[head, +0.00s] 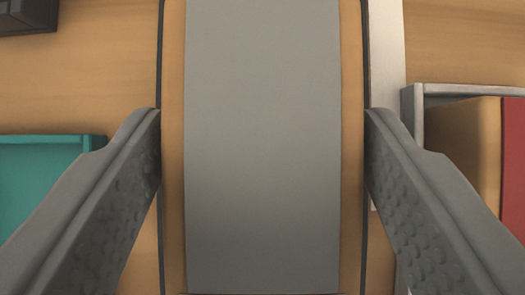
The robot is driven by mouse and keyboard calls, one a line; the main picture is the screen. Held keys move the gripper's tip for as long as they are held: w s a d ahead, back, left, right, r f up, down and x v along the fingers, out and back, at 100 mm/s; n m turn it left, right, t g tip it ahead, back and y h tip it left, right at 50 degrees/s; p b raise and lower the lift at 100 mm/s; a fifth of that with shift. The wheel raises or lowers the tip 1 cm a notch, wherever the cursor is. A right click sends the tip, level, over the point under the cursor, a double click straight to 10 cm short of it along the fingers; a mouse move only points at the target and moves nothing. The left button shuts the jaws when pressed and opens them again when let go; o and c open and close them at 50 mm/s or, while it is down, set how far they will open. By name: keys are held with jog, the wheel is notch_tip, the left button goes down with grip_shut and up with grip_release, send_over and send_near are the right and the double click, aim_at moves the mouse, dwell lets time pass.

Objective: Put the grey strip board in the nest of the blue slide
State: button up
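The grey strip board (262,140) fills the middle of the head view, a tan board with a wide grey strip along it and dark edges. The gripper looks shut on the board. No blue slide or nest can be made out; the board hides what lies beneath it.
A teal tray-like piece (40,139) is at left. A grey-walled holder (465,90) with a tan and red board (513,150) is at right. A pale strip (390,60) runs beside my board. A dark block (25,17) is top left. Bare wooden surface (90,80) shows between.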

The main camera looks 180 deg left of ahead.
jog(key=shift+o, duration=1.1)
jog(key=shift+r, duration=0.55)
jog(key=v, duration=1.2)
jog(key=shift+s+r, duration=0.1)
jog(key=s+r+t, duration=0.3)
jog(key=s+r, duration=0.2)
jog(key=s, duration=0.5)
jog(key=s+r+t, duration=0.3)
jog(key=s+r, duration=0.2)
jog(key=s, duration=0.5)
jog(key=s+r+t, duration=0.3)
jog(key=s+r, duration=0.2)
jog(key=s, duration=0.5)
jog(key=shift+r+t, duration=0.2)
jog(key=shift+t, duration=0.2)
